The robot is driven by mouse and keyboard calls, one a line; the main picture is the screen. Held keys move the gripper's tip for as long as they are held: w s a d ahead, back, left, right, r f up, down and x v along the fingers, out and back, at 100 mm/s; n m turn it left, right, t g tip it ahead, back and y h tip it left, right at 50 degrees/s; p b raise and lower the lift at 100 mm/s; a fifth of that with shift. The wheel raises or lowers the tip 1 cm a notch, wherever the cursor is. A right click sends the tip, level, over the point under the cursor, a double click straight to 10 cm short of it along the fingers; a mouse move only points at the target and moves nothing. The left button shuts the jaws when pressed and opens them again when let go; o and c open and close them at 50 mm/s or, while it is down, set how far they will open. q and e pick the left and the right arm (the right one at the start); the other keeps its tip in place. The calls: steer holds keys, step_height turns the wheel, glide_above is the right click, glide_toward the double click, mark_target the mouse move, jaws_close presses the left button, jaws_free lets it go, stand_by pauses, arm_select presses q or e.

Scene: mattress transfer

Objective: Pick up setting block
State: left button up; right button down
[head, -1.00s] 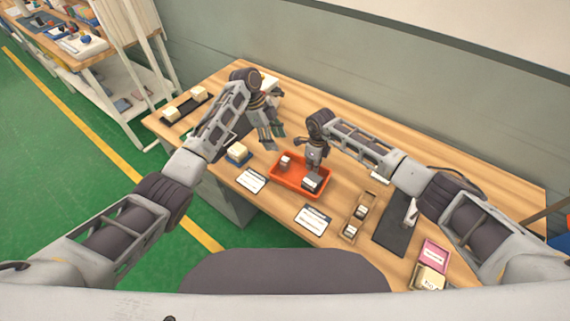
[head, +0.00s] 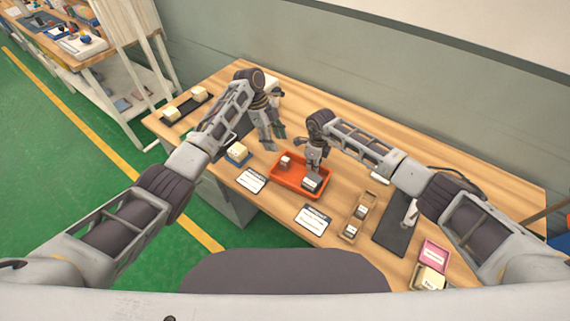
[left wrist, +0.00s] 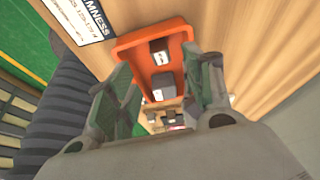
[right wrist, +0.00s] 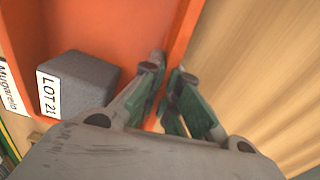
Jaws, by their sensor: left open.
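An orange tray (head: 275,179) stands on the table with two small dark blocks with pale labels in it. One block (head: 285,161) sits in its left part; the other block (head: 312,183) is in its right part, below my right gripper (head: 314,170). In the right wrist view a grey block (right wrist: 78,82) labelled LOT 21 lies left of my right fingers (right wrist: 167,70). These fingertips are close together by the tray wall, and I cannot tell if they pinch it. My left gripper (head: 275,139) is open and empty, above the table behind the tray; its fingers (left wrist: 168,85) frame the tray.
A pale block on a blue base (head: 237,153) and printed cards (head: 252,181) lie left of the tray. A wooden holder (head: 351,231) with blocks, a dark mat (head: 392,236) and a pink box (head: 435,252) are to the right. The wall bounds the table's back.

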mark_target(285, 158)
arm_select(q)
steer(key=shift+x, duration=2.6)
steer(key=shift+f, duration=0.1)
steer(key=shift+x, duration=2.5)
steer(key=shift+d, duration=0.15)
jaws_close()
